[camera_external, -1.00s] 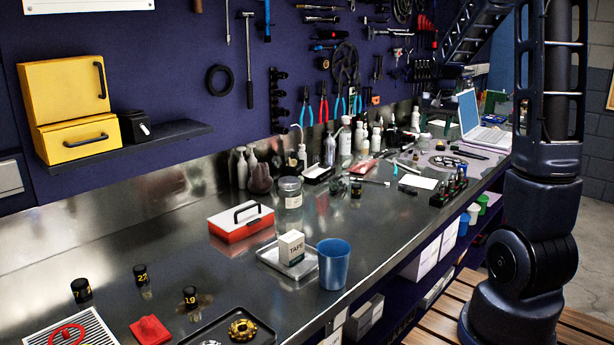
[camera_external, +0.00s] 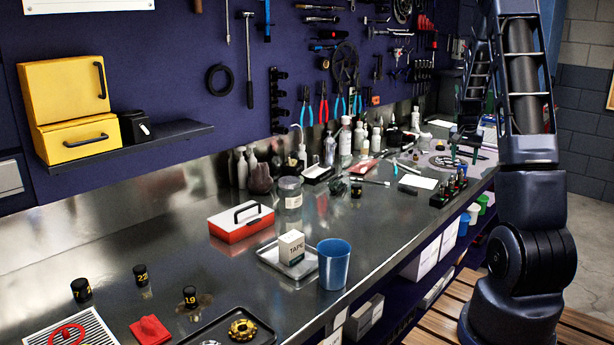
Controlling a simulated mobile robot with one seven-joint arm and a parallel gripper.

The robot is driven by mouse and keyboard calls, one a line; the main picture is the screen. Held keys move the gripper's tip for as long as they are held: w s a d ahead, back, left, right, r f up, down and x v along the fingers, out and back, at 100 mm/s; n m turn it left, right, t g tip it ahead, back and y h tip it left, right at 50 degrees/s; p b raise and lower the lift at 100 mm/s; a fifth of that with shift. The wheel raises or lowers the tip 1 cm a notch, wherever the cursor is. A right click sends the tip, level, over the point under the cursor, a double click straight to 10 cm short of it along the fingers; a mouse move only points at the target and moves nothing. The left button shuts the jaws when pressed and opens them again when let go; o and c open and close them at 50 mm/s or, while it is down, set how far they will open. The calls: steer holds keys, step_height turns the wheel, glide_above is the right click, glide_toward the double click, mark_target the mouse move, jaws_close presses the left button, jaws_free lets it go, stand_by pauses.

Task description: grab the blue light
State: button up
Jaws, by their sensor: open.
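I cannot make out a blue light anywhere on the bench. My gripper (camera_external: 466,152) is small and dark at the far right end of the bench, pointing down over the area by a round pinkish mat (camera_external: 442,162). The jaws are open and nothing shows between them. My arm covers part of the far bench behind it.
Bottles (camera_external: 345,137) and small tools crowd the back of the bench. A dark rack (camera_external: 449,190) stands near the front edge. A blue cup (camera_external: 333,265), a boxed tape (camera_external: 291,248) and a red-and-white toolbox (camera_external: 241,222) stand nearer.

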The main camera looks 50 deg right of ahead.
mark_target(463, 164)
steer(key=shift+x, duration=2.95)
steer(key=shift+c, duration=0.5)
